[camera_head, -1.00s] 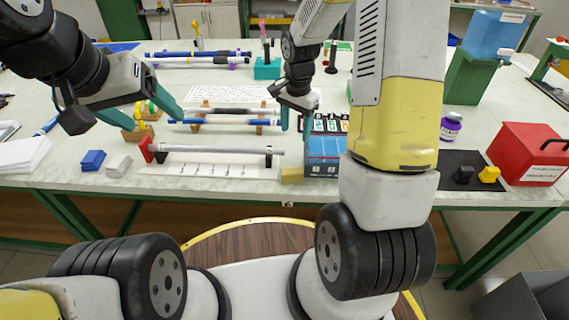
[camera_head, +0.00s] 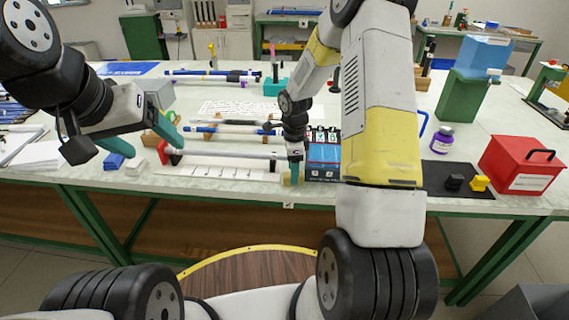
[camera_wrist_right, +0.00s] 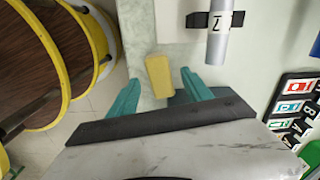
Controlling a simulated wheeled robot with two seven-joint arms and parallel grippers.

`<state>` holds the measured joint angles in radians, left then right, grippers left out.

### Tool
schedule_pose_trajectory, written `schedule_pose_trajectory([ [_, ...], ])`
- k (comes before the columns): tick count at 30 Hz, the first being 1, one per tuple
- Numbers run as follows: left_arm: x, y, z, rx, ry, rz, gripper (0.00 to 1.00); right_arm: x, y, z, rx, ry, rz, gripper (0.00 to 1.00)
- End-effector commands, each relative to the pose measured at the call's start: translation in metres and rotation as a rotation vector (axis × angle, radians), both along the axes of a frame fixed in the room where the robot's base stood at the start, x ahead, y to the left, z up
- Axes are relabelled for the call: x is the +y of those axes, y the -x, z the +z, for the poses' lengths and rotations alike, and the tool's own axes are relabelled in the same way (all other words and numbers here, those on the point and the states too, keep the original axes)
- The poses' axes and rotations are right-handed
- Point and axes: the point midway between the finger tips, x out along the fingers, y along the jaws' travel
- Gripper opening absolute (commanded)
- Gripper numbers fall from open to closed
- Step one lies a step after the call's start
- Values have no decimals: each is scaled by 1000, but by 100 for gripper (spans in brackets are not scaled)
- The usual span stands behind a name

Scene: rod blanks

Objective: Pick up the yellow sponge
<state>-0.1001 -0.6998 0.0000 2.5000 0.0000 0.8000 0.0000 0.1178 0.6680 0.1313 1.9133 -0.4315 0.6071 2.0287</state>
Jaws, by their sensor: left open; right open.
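The yellow sponge (camera_wrist_right: 158,74) is a small pale-yellow block lying near the table's front edge. In the head view the sponge (camera_head: 287,179) is mostly hidden behind my right gripper (camera_head: 294,168), which points down over it. In the right wrist view, the teal fingers of my right gripper (camera_wrist_right: 161,80) are apart, one on each side of the sponge, with a gap on both sides. My left gripper (camera_head: 168,117) is open and empty above the left part of the table, far from the sponge.
A grey rod (camera_head: 225,153) on a stand lies left of the sponge, above a white marked sheet. A blue block (camera_head: 113,161) and a white block (camera_head: 136,166) lie further left. A red box (camera_head: 516,167) stands at right.

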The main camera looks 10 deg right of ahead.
Motion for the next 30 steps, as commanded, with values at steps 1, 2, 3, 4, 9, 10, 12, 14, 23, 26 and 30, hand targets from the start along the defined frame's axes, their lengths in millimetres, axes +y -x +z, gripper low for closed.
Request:
schedule_pose_trajectory([
  [1, 0, 0, 0, 0, 0, 0, 74, 0, 0, -9, 2, 0, 0, 58],
  [2, 0, 0, 0, 0, 0, 0, 74, 0, 0, -13, 2, 0, -1, 58],
  [3, 0, 0, 0, 0, 0, 0, 74, -1, 0, -17, 1, 0, 0, 58],
  [4, 0, 0, 0, 0, 0, 0, 74, -1, 0, -19, 0, 1, 1, 58],
  [9, 0, 0, 0, 0, 0, 0, 74, 0, -1, -23, -2, 0, 0, 58],
  [10, 0, 0, 0, 0, 0, 0, 74, 0, -1, -23, -2, 0, 0, 58],
  [12, 0, 0, 0, 0, 0, 0, 74, 0, -1, -23, -2, 0, 0, 58],
  [14, 0, 0, 0, 0, 0, 0, 74, 0, -1, -23, -2, 0, 0, 50],
  [23, 0, 0, 0, 0, 0, 0, 74, 0, -1, -23, -2, 0, 1, 0],
  [26, 0, 0, 0, 0, 0, 0, 74, 0, -1, -23, -2, 0, 1, 0],
  [30, 0, 0, 0, 0, 0, 0, 74, 0, -1, -22, -3, 0, 1, 0],
])
